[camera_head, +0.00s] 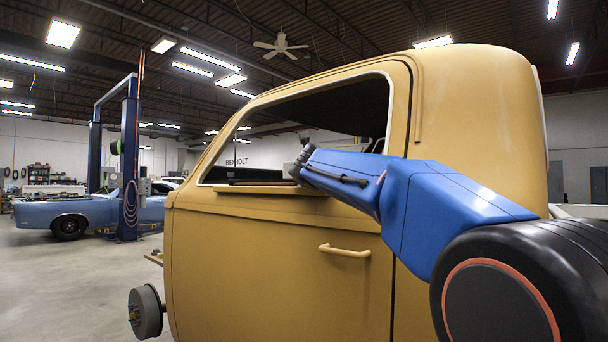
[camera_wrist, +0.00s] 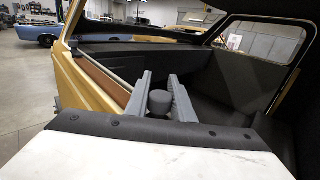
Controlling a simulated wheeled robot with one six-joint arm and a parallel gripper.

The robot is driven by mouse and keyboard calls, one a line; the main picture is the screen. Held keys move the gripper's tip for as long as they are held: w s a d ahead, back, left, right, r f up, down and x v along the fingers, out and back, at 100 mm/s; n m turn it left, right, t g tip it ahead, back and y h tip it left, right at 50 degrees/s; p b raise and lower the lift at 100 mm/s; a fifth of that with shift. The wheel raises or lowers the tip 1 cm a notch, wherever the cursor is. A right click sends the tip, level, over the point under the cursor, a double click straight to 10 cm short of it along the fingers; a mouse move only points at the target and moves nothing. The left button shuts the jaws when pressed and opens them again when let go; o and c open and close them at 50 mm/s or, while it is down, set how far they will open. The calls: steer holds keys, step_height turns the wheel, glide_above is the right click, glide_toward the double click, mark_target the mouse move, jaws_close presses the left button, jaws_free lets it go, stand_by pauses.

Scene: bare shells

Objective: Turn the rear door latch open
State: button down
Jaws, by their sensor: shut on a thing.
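The yellow car shell (camera_head: 270,230) stands in front of me, with an exterior door handle (camera_head: 345,250) on its side door. My blue arm reaches into the open side window, and my fingers are not clear in the head view. The gripper is shut on this knob. I cannot tell whether the knob is the rear door latch, and its base is hidden.
The window sill (camera_head: 245,188) and window frame lie close around my arm. A door edge with brown trim (camera_wrist: 108,78) runs left of my fingers.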

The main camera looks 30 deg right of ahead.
steer(key=shift+a+n+y, duration=0.15)
steer(key=shift+n+y, duration=0.25)
steer(key=shift+y, duration=0.2)
stand_by(0.5)
steer(key=c, duration=1.5)
jaws_free()
steer(key=shift+c, duration=0.2)
steer(key=v, duration=1.7)
steer(key=shift+s+f, duration=0.2)
steer(key=shift+f, duration=0.15)
